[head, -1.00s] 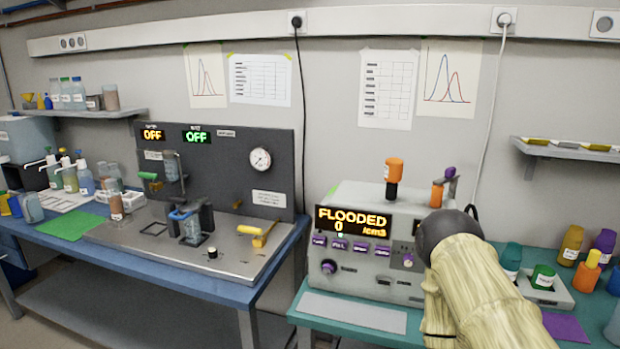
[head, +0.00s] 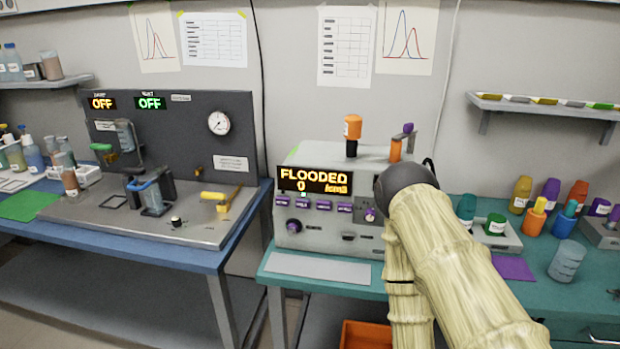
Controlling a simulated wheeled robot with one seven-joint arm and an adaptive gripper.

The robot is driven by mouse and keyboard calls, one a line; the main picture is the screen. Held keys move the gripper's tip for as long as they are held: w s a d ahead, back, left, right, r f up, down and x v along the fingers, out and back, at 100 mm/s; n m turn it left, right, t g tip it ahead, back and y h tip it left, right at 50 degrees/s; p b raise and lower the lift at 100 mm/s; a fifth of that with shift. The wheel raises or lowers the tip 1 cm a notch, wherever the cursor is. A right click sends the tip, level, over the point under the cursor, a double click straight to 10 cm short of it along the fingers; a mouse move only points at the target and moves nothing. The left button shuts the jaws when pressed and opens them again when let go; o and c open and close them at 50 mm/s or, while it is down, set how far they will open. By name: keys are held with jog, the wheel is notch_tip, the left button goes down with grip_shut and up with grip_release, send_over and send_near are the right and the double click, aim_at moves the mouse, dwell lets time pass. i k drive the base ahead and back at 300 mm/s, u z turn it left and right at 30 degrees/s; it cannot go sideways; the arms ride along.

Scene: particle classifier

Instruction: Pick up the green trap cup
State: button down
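A small green cup (head: 496,225) with a pale label sits on a light grey holder (head: 508,240) on the teal bench, right of the counter unit. It looks upright. A teal bottle (head: 466,207) stands just left of it, partly hidden by my arm. My arm, with a pale ribbed cover and a dark rounded joint, rises in front of the counter unit's right side. My gripper is not in view.
The counter unit (head: 335,237) reads FLOODED and 0. Yellow, purple and orange bottles stand behind and right of the holder. A clear ribbed cup (head: 566,261) and a purple mat (head: 513,268) lie nearer. A wall shelf (head: 548,108) hangs above.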

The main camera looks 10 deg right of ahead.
aim_at(495, 223)
jog(key=z, duration=1.35)
